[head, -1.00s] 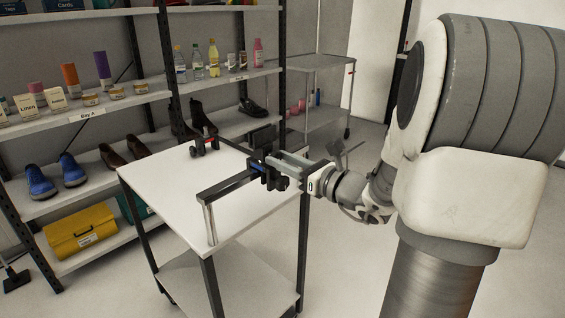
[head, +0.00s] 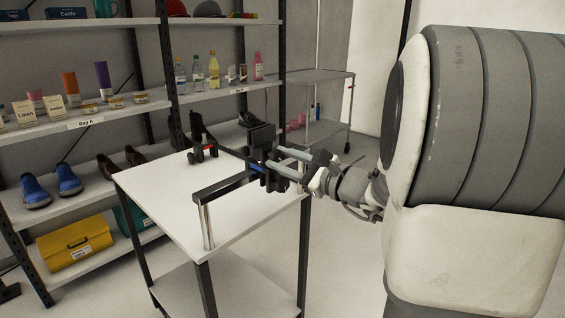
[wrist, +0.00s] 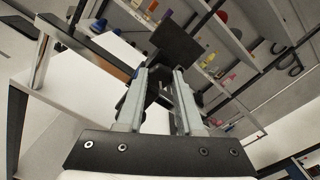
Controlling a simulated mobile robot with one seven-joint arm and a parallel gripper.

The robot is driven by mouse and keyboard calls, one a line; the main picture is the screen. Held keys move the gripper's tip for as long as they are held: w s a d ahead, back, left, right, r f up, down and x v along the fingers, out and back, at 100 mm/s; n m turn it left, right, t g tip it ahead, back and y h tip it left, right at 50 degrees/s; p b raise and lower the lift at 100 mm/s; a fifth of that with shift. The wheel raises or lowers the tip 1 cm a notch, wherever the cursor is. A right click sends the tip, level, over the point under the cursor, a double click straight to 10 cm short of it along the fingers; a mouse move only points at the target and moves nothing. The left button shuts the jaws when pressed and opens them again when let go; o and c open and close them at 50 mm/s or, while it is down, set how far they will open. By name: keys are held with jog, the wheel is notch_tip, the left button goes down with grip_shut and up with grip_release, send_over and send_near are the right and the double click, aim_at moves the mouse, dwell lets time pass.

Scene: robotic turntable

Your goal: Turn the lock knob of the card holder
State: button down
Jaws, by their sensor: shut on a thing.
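The card holder, a black fixture with an upright flat plate (head: 261,138), sits at the end of dark bars over the right side of the white table (head: 165,195). A blue part shows on it (head: 256,167). My gripper (head: 273,163) reaches in from the right at the fixture. In the wrist view my gripper (wrist: 158,78) has its two grey fingers on either side of a small black part, which looks like the lock knob (wrist: 153,92). It is shut on that part. The fingers hide much of it. The black plate (wrist: 180,42) stands just beyond the fingertips.
A silver post (head: 207,226) carries a black bar at the table's front. A black stand with a red part (head: 208,147) stands at the back. Shelves with bottles, shoes and a yellow case (head: 75,243) lie behind. The table's left half is clear.

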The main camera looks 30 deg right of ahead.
dwell(0.4)
jog(key=c, duration=0.5)
grip_release()
jog(key=p+v, duration=0.3)
jog(key=v, duration=1.4)
jog(key=shift+s+d+p, duration=0.1)
jog(key=shift+s+p, duration=0.1)
jog(key=shift+p, duration=0.2)
